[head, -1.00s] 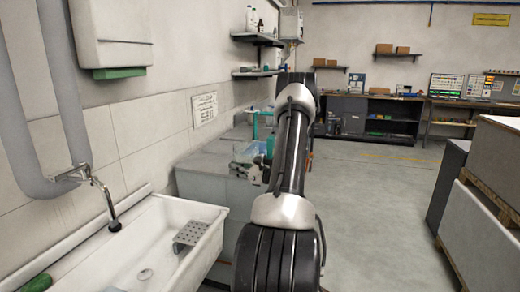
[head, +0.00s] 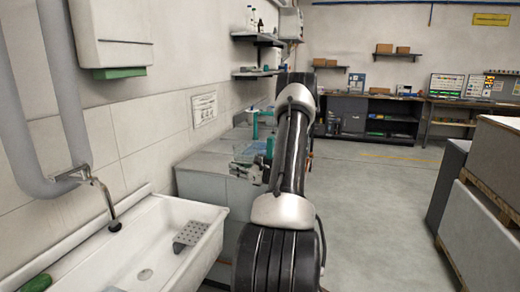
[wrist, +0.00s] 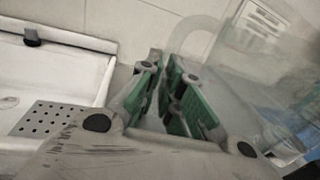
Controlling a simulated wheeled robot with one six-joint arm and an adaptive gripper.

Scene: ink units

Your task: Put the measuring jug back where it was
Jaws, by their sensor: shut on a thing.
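The measuring jug (wrist: 240,85) is clear and see-through, and fills the right side of the wrist view. Its curved handle (wrist: 186,50) lies at the green-padded fingers of my gripper (wrist: 173,90), which is shut on it. In the head view the jug (head: 250,151) is a faint bluish shape over the grey worktop, left of my arm. My gripper (head: 243,171) shows just below it there. I cannot tell whether the jug's base touches the worktop.
A white sink (head: 150,240) with a perforated plate (head: 188,236) lies at the left. The grey worktop (head: 205,165) runs along the tiled wall, with a teal stand (head: 255,125) behind the jug. Wall shelves (head: 257,73) hang above. Open floor (head: 375,200) lies right of my arm.

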